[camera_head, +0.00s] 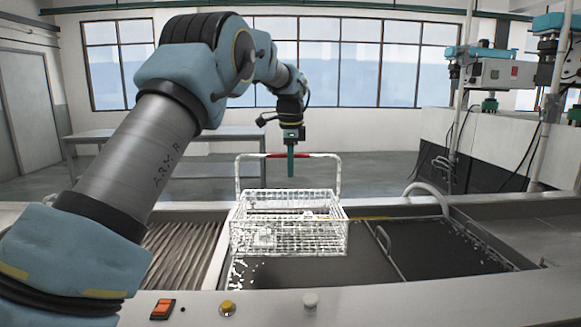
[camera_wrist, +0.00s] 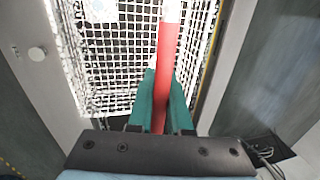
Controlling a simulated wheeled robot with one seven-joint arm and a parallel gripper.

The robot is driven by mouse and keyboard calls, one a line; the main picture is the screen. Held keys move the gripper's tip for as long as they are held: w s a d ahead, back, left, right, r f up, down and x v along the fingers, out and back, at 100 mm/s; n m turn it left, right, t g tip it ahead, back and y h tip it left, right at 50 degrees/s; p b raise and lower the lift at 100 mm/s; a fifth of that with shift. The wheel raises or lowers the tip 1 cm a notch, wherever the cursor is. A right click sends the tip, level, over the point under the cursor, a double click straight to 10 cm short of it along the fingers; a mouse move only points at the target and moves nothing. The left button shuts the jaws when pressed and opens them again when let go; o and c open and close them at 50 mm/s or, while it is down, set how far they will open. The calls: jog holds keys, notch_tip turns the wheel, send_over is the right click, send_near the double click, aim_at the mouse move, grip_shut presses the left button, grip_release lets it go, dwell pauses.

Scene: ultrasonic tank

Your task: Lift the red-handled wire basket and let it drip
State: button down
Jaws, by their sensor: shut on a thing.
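The white wire basket (camera_head: 289,238) is over the left bay of the tank (camera_head: 340,275), roughly level, its whole mesh front showing above the dark surface. Its tall handle stands upright with a red grip (camera_head: 273,156) in the middle. My gripper (camera_head: 291,170) points down with its green fingers closed around the red grip, near its middle. In the wrist view the red grip (camera_wrist: 168,50) runs between the green fingers, with the white mesh below. White specks show on the dark surface under the basket; I cannot tell whether drops are falling.
A ribbed drainboard (camera_head: 180,255) is left of the bay. A dark right bay (camera_head: 440,250) lies beyond a divider, with a curved white pipe (camera_head: 428,190) behind. Orange switch (camera_head: 163,308) and yellow knob (camera_head: 227,308) are on the front rim. Blue-topped machines (camera_head: 482,65) stand back right.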

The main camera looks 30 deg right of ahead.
jog(key=shift+r+p, duration=3.85)
jog(key=shift+r, duration=0.15)
jog(key=shift+w+f, duration=0.1)
